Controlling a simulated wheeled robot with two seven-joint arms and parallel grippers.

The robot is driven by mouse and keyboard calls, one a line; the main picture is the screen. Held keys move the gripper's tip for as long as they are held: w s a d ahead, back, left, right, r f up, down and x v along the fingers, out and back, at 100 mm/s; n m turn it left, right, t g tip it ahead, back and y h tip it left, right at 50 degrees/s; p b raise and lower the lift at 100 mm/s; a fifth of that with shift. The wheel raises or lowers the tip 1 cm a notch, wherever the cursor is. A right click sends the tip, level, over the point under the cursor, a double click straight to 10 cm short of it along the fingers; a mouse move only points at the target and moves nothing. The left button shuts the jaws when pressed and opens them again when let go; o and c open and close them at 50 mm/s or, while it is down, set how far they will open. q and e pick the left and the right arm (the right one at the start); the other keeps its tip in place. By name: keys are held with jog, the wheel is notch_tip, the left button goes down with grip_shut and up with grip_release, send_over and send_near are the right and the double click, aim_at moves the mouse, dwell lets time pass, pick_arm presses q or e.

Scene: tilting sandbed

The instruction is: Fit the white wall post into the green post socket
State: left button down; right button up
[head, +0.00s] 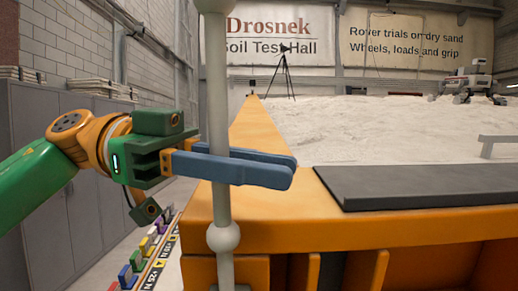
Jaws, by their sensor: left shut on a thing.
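The white wall post (222,190) stands upright in the head view, a pale rod with a round ball low down and another at the top edge. Both of its ends run out of the picture. My left gripper (279,170) is shut on it, with the rod between its two blue fingers above the lower ball. A small green block (137,260) stands in a row of coloured pieces at the lower left. It may be the green post socket, but it is too small to tell. My right gripper is not in view.
The orange sandbed edge (260,208) lies just behind the post. A dark flat slab (420,186) rests on it at right, with pale sand (380,125) beyond. Grey cabinets (60,215) line the left. A tripod (287,72) and a rover (470,82) stand far back.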

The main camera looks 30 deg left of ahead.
pick_arm(q)
jog(key=shift+w+a+f, duration=0.1)
jog(key=shift+f, duration=0.4)
dwell(0.3)
jog(key=shift+w+a+f+b, duration=0.15)
jog(key=shift+f+b, duration=0.45)
jog(key=shift+f, duration=0.85)
jog(key=shift+w+a+f+b, duration=0.1)
jog(key=shift+w+f+b, duration=0.3)
jog(key=shift+f, duration=1)
dwell(0.5)
jog(key=shift+s+d+r+p, duration=0.1)
jog(key=shift+s+r+p, duration=0.05)
jog(key=shift+r+p, duration=0.45)
jog(key=shift+s+r+p, duration=0.15)
jog(key=shift+r+p, duration=0.3)
jog(key=shift+r, duration=0.1)
notch_tip(320, 180, up, 7)
jog(key=p, duration=0.2)
send_over(230, 209)
jog(key=d, duration=0.3)
jog(key=shift+s+d+f, duration=0.1)
jog(key=shift+s+f, duration=0.05)
jog(key=shift+f, duration=0.1)
